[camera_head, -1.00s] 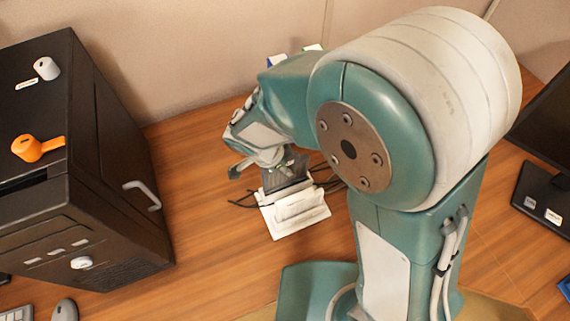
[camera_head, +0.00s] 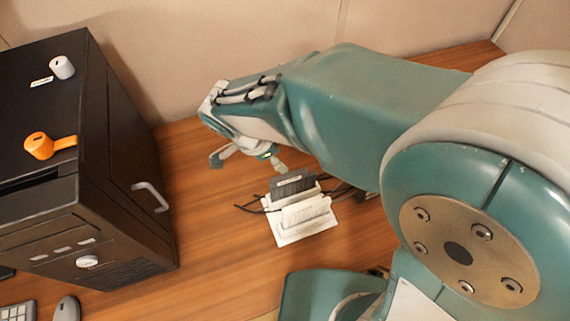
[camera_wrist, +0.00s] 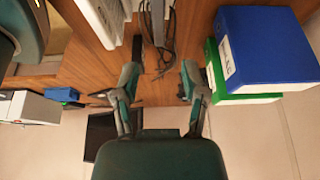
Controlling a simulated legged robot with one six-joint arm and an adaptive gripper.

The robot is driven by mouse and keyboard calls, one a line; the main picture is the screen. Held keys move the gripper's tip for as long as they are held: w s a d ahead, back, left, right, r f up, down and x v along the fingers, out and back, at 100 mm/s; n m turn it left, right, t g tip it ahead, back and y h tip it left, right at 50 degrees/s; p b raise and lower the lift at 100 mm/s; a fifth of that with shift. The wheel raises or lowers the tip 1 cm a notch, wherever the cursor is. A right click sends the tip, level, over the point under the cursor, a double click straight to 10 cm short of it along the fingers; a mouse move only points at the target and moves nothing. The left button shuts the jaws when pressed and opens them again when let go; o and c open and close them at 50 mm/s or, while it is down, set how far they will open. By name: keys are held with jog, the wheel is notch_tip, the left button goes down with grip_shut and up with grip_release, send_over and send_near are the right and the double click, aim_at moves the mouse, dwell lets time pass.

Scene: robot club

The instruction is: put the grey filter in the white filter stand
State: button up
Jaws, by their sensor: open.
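The white filter stand (camera_head: 302,229) is on the wooden desk in the head view, below and right of my gripper. The grey filter (camera_head: 292,184) stands upright in the stand's rear part, behind a white upright piece. Its lower part is hidden, so I cannot tell how deep it sits. My gripper (camera_head: 248,164) is open and empty, above the desk to the upper left of the filter and apart from it. The wrist view also shows my gripper (camera_wrist: 160,78) with fingers spread and nothing between them. White parts of the stand (camera_wrist: 98,20) show at the top there.
A black computer case (camera_head: 120,150) stands left, with an orange item (camera_head: 42,146) and a white roll (camera_head: 62,67) on top. Black cables (camera_head: 248,207) lie around the stand. Blue (camera_wrist: 262,48) and green binders (camera_wrist: 215,75) show in the wrist view.

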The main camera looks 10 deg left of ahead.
jog(key=s+d+r+n+t+y, duration=0.1)
jog(key=d+r+n, duration=0.4)
jog(key=d, duration=0.7)
jog(key=s+d+r+n+t+y, duration=0.2)
jog(key=s+d+r+n, duration=0.3)
jog(key=d, duration=0.6)
jog(key=shift+d+r+n+y, duration=0.45)
jog(key=shift+r+n, duration=0.35)
jog(key=shift+r, duration=0.5)
